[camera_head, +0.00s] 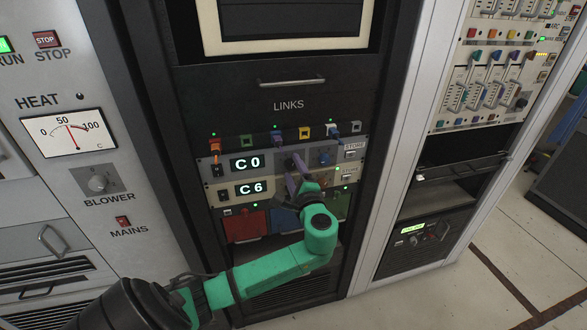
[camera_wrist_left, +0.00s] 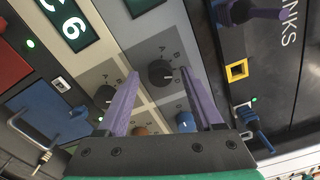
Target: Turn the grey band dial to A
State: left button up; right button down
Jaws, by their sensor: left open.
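The grey band dial (camera_wrist_left: 160,73) is a round black knob on a darker square of the light grey strip, with small letters around it. A pale mark shows on its right side in the left wrist view; I cannot tell which letter it meets. My left gripper (camera_wrist_left: 160,76) is open, its two purple fingers on either side of this dial. I cannot tell whether they touch it. In the head view the left gripper (camera_head: 293,176) is in front of the dials and partly hides them. My right gripper is not in view.
A second black dial (camera_wrist_left: 104,95) is on the cream strip beside it. A blue knob (camera_wrist_left: 186,120) and a brown knob (camera_wrist_left: 140,130) are close to the fingers. The displays read C0 (camera_head: 247,163) and C6 (camera_head: 249,188). Coloured plugs (camera_head: 277,137) stick out above the strips.

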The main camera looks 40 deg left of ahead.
pick_arm(q)
grip_shut()
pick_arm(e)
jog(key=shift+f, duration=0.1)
pick_arm(q)
jog(key=shift+f+n+b, duration=0.2)
jog(key=shift+n+b, duration=0.4)
jog(key=shift+b, duration=0.2)
jog(key=n+b, duration=1.1)
jog(key=b, duration=0.2)
jog(key=shift+f+n, duration=0.1)
jog(key=shift+n, duration=0.3)
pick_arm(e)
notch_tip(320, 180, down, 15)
pick_arm(q)
jog(key=n+b, duration=0.2)
jog(key=shift+b, duration=0.3)
jog(key=shift+r+n, duration=0.3)
jog(key=shift+n, duration=0.3)
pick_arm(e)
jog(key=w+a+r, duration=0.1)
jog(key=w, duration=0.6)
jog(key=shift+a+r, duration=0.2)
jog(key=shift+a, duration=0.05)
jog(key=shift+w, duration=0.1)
